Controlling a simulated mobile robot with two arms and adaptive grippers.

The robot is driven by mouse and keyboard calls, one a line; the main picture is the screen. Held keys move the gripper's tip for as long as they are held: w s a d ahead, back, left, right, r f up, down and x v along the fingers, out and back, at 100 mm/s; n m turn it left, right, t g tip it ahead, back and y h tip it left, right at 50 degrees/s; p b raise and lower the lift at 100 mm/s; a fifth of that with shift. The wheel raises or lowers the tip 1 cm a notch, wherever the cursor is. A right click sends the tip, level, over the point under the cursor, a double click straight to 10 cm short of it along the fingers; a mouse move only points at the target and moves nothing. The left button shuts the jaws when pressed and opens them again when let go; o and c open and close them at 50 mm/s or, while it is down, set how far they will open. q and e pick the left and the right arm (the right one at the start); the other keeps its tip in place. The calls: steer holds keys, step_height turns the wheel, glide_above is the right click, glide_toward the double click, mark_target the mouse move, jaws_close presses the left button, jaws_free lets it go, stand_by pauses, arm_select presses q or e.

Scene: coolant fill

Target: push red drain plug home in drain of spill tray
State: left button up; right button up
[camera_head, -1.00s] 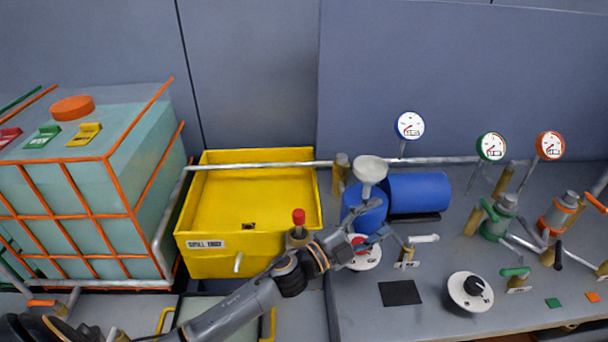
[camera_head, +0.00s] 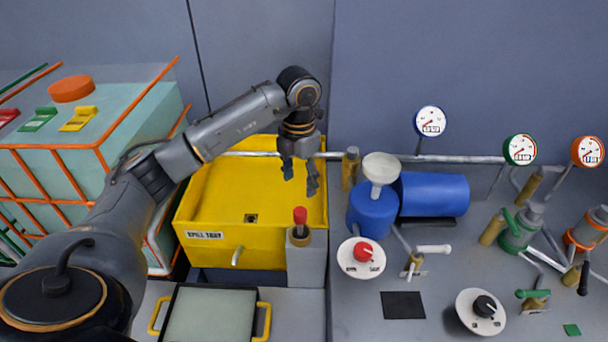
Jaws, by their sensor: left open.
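The red drain plug (camera_head: 300,215) stands upright in a brass-coloured socket on a grey block at the tray's front right corner. My left gripper (camera_head: 300,182) points down with its fingers apart and nothing between them. In the picture it is over the right part of the tray, just above the plug's top and apart from it. The inside of the drain is too small to make out. My right gripper is out of view.
A caged tank (camera_head: 75,190) stands left, behind my left arm. A pipe (camera_head: 440,159) runs along the back. A framed panel (camera_head: 210,318) with yellow handles lies in front.

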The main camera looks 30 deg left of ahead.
mark_target(300, 211)
arm_select(q)
step_height(300, 211, down, 12)
steer(key=p, duration=0.3)
steer(key=shift+f, duration=0.85)
steer(key=shift+c, duration=0.5)
steer(key=c, duration=1.1)
steer(key=o, duration=0.5)
steer(key=c, duration=0.4)
steer(key=shift+r+p, duration=2.2)
steer(key=shift+r, duration=0.85)
